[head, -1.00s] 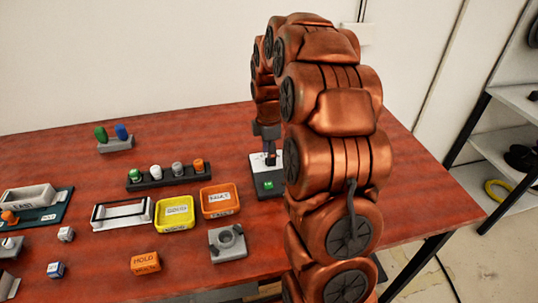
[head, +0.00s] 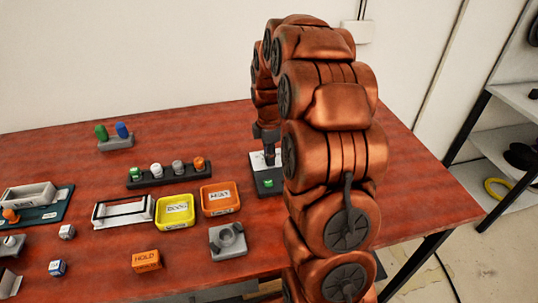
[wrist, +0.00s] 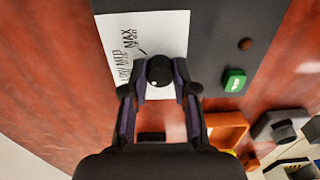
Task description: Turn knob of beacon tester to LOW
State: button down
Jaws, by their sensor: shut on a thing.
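The beacon tester (head: 272,189) is a dark box with a white label plate near the table's back right, partly hidden by my arm. In the wrist view its white plate (wrist: 178,32) reads LOW, MED and MAX, with the words left of the black round knob (wrist: 160,70). My gripper (wrist: 160,78) is shut on the knob, one finger on each side. A short dark line shows on the plate between the knob and MAX. Which label the knob points at I cannot tell. My gripper also shows over the tester in the head view (head: 269,156).
A green button (wrist: 234,80) is on the tester, right of the knob. An orange bin (head: 220,198) and a yellow bin (head: 174,212) stand left of the tester. A rack of coloured pegs (head: 170,175) is behind them. A grey block (head: 228,240) lies in front.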

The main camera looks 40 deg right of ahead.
jog(key=shift+f+m+b, duration=0.1)
jog(key=shift+m+b, duration=0.3)
jog(key=shift+b, duration=0.05)
jog(key=shift+m+b, duration=0.8)
jog(key=shift+m, duration=0.1)
jog(key=shift+m+b, duration=0.95)
jog(key=shift+m, duration=0.55)
jog(key=c, duration=0.9)
grip_release()
